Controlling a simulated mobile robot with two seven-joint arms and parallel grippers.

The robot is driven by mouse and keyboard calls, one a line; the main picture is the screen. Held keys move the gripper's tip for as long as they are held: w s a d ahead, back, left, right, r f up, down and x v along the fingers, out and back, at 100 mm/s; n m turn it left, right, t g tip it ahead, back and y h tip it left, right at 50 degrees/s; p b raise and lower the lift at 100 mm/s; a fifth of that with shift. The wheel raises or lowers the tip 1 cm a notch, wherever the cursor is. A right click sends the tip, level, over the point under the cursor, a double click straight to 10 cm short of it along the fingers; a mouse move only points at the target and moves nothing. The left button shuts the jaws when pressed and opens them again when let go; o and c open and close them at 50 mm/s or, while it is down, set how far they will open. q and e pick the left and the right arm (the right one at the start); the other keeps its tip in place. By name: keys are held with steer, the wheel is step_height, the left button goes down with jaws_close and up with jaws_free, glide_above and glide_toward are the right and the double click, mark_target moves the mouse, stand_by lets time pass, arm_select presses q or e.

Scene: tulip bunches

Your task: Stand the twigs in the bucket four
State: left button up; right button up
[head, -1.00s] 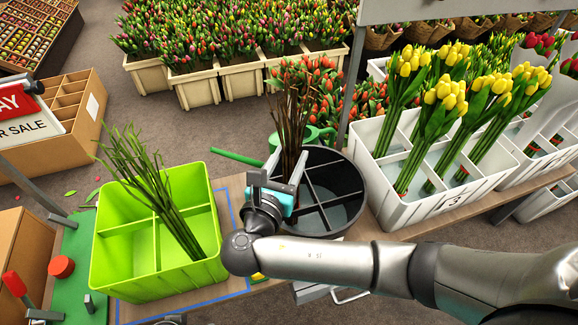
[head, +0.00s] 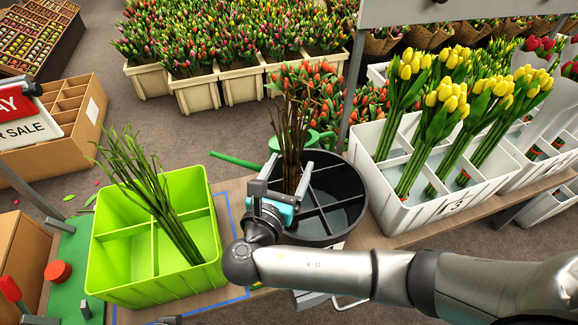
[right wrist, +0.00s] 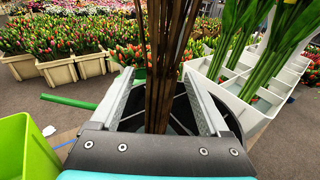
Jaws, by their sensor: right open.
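The bunch of thin brown twigs (head: 293,135) stands nearly upright in a round black bucket (head: 352,185) with dividers, in a compartment on its left side. The twigs also show in the right wrist view (right wrist: 165,70), rising between the fingers. My right gripper (head: 284,177) is open, with one finger on each side of the twigs' lower part. Gaps show between twigs and fingers in the right wrist view (right wrist: 161,85). The twigs' lower ends are hidden behind the gripper. No number is readable on the black bucket. My left gripper is not in view.
A lime-green divided bucket (head: 110,262) with leaning green stems (head: 160,200) stands left of the black one. A white bucket (head: 405,215) marked 3 holds yellow tulips (head: 440,95) on the right. A green watering can (head: 307,140) is behind the twigs.

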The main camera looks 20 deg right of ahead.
steer(key=shift+r, duration=0.15)
steer(key=shift+s+a, duration=0.25)
steer(key=shift+s, duration=0.05)
arm_select(q)
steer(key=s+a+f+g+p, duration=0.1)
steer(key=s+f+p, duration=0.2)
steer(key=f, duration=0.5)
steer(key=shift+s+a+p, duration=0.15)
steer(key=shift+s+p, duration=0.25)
steer(key=shift+p, duration=0.2)
arm_select(e)
steer(key=v, duration=1.1)
steer(key=shift+s+a, duration=0.1)
